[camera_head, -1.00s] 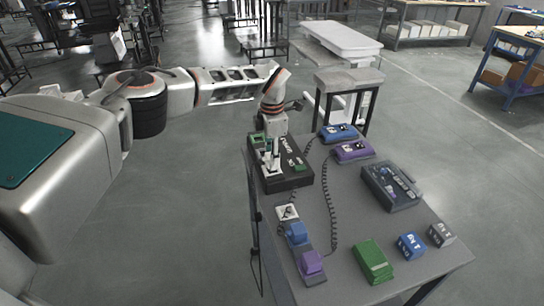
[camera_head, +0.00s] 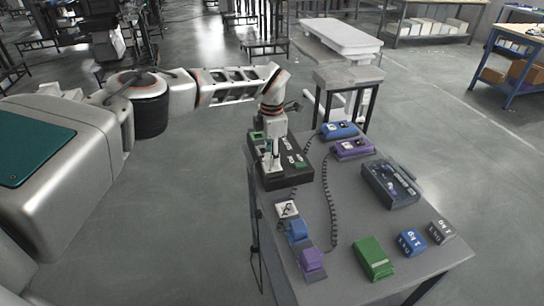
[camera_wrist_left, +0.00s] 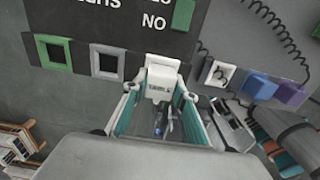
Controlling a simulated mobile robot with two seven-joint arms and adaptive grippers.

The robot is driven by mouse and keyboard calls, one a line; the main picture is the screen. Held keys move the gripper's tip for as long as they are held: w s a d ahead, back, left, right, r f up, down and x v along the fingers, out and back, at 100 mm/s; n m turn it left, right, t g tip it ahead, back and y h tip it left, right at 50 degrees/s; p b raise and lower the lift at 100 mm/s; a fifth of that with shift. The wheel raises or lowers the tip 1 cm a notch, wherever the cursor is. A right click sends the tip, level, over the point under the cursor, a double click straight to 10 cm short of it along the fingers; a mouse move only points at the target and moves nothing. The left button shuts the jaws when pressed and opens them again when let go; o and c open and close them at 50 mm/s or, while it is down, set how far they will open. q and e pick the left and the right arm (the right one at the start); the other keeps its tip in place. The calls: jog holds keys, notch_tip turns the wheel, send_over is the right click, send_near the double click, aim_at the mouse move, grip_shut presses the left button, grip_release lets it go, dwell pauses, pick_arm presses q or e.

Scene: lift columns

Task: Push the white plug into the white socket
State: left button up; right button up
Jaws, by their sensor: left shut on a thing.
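My left gripper (camera_head: 271,163) points down over the left part of a black panel box (camera_head: 290,181) on the grey table. In the left wrist view my left gripper (camera_wrist_left: 160,78) is shut on the white plug (camera_wrist_left: 162,82), which sits between its pale teal-lined fingers. My right gripper is not in view.
A green-framed socket (camera_wrist_left: 53,52) lies left of the white one. A white square holder (camera_head: 287,209), a blue block (camera_head: 297,232) and a purple block (camera_head: 311,262) stand nearer along the left edge, with coiled cords. A grey case (camera_head: 391,184) stands right.

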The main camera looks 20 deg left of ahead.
pick_arm(q)
jog(key=o, duration=1.1)
jog(key=shift+o, duration=1.1)
jog(key=shift+r, duration=0.1)
jog(key=shift+r+p, duration=0.8)
jog(key=shift+r, duration=2.6)
